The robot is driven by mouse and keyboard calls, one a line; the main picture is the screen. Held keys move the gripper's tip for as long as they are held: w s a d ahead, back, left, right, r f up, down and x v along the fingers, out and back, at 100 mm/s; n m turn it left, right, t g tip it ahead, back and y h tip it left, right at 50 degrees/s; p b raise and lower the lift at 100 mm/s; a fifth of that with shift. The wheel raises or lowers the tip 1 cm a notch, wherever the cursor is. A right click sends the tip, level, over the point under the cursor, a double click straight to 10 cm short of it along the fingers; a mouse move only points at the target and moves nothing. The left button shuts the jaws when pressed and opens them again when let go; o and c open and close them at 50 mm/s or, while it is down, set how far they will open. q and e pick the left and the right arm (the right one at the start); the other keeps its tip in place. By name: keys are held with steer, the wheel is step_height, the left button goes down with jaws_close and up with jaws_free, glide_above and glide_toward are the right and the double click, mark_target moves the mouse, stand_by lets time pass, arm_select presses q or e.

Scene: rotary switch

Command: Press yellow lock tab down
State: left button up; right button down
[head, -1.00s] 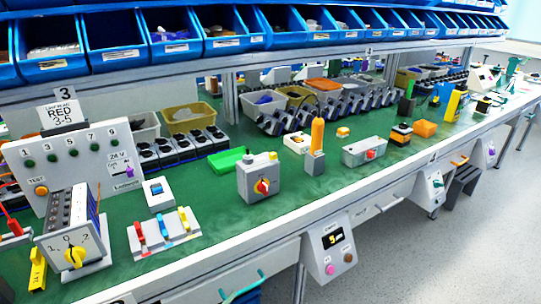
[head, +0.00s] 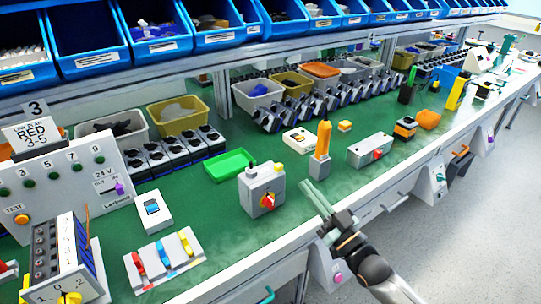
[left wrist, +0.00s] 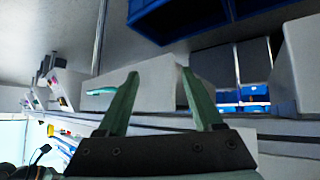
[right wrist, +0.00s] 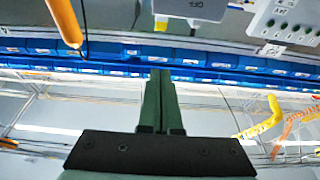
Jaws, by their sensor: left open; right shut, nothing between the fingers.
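A grey rotary switch box (head: 262,190) with a red knob (head: 267,200) stands on the green bench mat. A small yellow piece (head: 279,168) is on its top right edge. A white block (head: 165,262) carries red, blue and yellow tabs; its yellow tab (head: 187,243) is at the right. I cannot tell which yellow piece is the lock tab. My right gripper (head: 308,190) is shut and empty over the bench's front edge, right of the switch box and apart from it. It also shows in the right wrist view (right wrist: 160,75). My left gripper (left wrist: 160,76) is open and empty, outside the head view.
An orange-handled tool (head: 321,145) stands upright behind my right gripper. A green tray (head: 229,165) lies behind the switch box. A grey box with a red button (head: 371,150) is to the right. Blue bins (head: 160,40) hang above. The mat between the white block and switch box is clear.

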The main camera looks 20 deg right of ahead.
steer(key=shift+w+r, duration=0.3)
steer(key=shift+r, duration=0.15)
steer(key=shift+d, duration=0.1)
step_height(320, 180, up, 4)
steer(key=f, duration=0.1)
glide_above(278, 169)
steer(key=s+d, duration=0.1)
steer(key=shift+s+d+f, duration=0.1)
steer(key=shift+f, duration=0.85)
steer(key=shift+s+d+f, duration=0.1)
steer(key=shift+f, duration=0.8)
